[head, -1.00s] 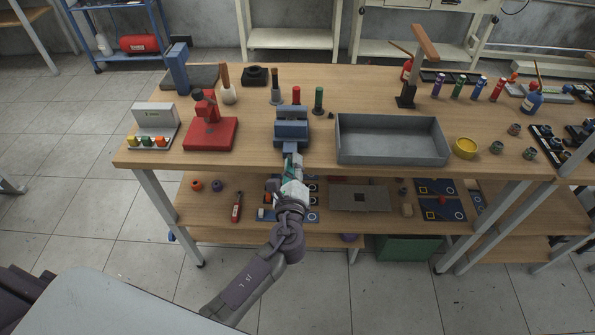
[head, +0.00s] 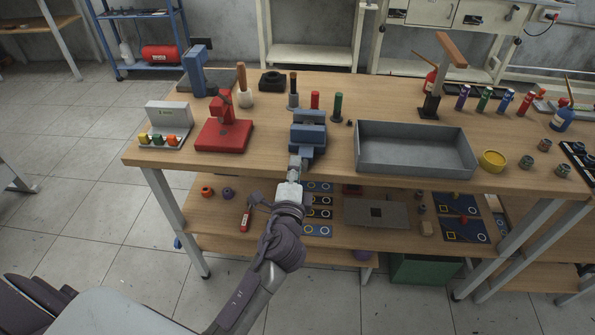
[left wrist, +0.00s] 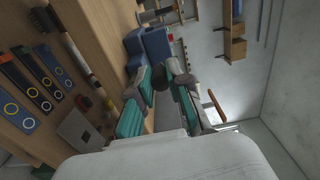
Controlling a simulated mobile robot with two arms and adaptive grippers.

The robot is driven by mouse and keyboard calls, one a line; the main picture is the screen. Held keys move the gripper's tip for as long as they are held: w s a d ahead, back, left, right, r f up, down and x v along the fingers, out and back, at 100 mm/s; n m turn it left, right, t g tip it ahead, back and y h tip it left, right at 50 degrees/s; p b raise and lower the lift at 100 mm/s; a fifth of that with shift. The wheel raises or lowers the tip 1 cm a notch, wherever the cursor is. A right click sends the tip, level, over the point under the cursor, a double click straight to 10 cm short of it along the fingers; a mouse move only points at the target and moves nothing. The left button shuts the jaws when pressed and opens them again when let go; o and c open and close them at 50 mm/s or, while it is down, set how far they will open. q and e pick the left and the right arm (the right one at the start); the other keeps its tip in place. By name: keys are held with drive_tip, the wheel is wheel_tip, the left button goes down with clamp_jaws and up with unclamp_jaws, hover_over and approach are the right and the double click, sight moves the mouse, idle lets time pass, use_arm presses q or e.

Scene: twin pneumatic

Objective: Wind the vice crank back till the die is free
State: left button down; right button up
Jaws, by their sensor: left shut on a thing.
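The blue vice (head: 308,137) stands at the front edge of the wooden bench; it also shows in the left wrist view (left wrist: 155,43). My left gripper (head: 294,166) is in front of the vice, just off the bench edge. In the left wrist view its teal and grey fingers (left wrist: 160,78) close on a dark rounded part, the vice crank (left wrist: 159,83). Most of the crank is hidden by the fingers. I cannot make out the die between the vice jaws. My right gripper is not in view.
A red press (head: 223,133) stands left of the vice and a grey metal tray (head: 414,166) to its right. Several coloured cylinders stand behind the vice. A lower shelf (head: 345,237) under the bench top holds blue mats and small parts.

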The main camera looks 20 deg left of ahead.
use_arm(q)
drive_tip(key=shift+a+f+n, duration=0.1)
drive_tip(key=shift+f+n, duration=0.05)
drive_tip(key=shift+n, duration=0.15)
drive_tip(key=c, duration=1.1)
unclamp_jaws()
drive_tip(key=shift+s, duration=0.1)
drive_tip(key=v, duration=1.2)
